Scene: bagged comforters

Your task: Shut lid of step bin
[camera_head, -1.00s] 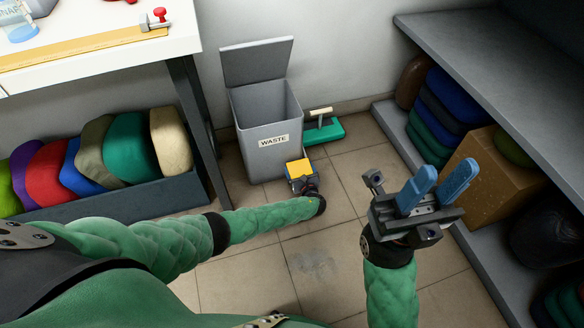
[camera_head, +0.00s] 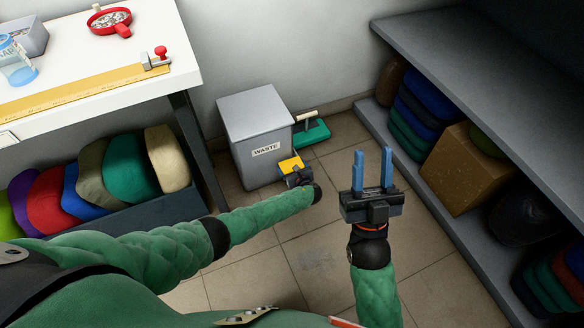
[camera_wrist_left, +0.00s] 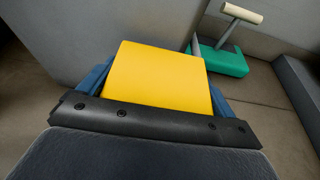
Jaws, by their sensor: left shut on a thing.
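The grey step bin (camera_head: 258,160), labelled WASTE, stands on the floor by the wall. Its lid (camera_head: 252,110) lies flat over the top, and the inside is hidden. My left gripper (camera_head: 291,165) is low in front of the bin's right side, shut on a yellow block (camera_wrist_left: 155,75). The block sits between the blue fingers in the left wrist view, with the grey bin wall close behind it. I cannot tell whether it touches the bin. My right gripper (camera_head: 373,165) is open and empty above the floor, right of the bin, fingers pointing away from me.
A green dustpan-like tool (camera_head: 312,132) lies right of the bin. A white table (camera_head: 150,90) with a dark leg stands left, above a box (camera_head: 170,205) of colourful cushions. Grey shelves (camera_head: 430,50) hold bagged comforters and a cardboard box (camera_head: 460,168) at right. Floor between is clear.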

